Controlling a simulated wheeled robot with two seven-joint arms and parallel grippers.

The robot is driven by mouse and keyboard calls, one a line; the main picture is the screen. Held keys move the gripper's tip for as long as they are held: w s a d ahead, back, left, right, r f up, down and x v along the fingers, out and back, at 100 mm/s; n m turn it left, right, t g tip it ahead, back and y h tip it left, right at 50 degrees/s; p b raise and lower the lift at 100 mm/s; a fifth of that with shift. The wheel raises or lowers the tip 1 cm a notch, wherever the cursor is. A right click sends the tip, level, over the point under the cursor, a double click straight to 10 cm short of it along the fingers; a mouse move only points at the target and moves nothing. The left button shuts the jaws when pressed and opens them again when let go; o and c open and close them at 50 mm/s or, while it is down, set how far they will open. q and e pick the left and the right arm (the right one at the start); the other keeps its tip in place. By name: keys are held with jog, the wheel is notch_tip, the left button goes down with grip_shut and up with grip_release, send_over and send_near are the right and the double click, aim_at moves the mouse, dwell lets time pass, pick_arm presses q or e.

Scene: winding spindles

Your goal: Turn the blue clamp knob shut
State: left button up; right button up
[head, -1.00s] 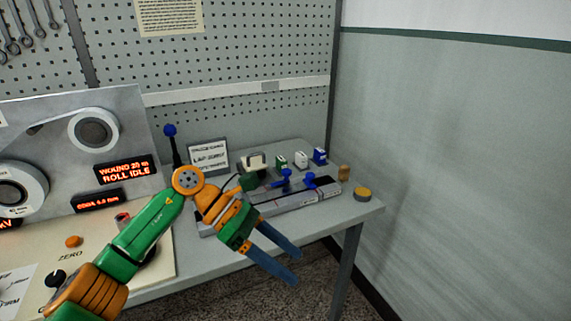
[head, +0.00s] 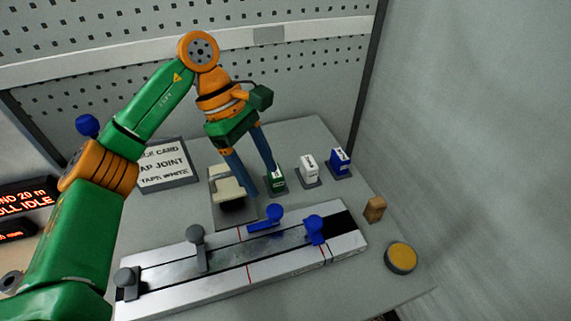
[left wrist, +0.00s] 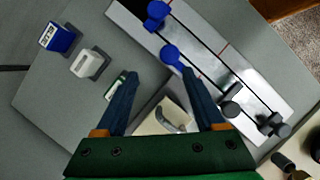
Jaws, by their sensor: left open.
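Two blue clamp knobs stand on a long silver track (head: 290,262): one blue knob (head: 274,212) with a flat blue lever near the track's middle, and another blue knob (head: 315,230) to its right. I cannot tell which is meant. In the left wrist view they show as a blue knob (left wrist: 170,54) beside the right fingertip and a blue knob (left wrist: 157,12) at the top. My left gripper (head: 258,180) is open and empty, pointing down behind the track, apart from both knobs as far as I see. My right gripper is out of view.
Two grey knobs (head: 195,234) (head: 125,278) stand on the track's left part. A cream device (head: 228,190) is by the left fingers. Green (head: 277,178), white (head: 308,168) and blue (head: 340,160) boxes, a wooden block (head: 375,209) and a yellow button (head: 401,258) stand right. A card (head: 163,165) stands left.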

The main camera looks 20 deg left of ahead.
aim_at(274, 210)
pick_arm(q)
jog(key=s+d+f, duration=0.1)
jog(key=s+f, duration=0.1)
jog(key=f, duration=0.1)
jog(key=s+d+f+p, duration=0.1)
jog(key=f, duration=0.1)
jog(key=shift+d, duration=0.3)
jog(key=shift+w+f, duration=0.2)
jog(key=shift+f, duration=0.15)
jog(key=shift+w+d+f, duration=0.1)
jog(key=shift+w, duration=0.1)
jog(key=shift+s, duration=0.15)
jog(key=c, duration=0.7)
grip_shut()
pick_arm(e)
jog(key=shift+s+r, duration=0.5)
jog(key=shift+s, duration=0.2)
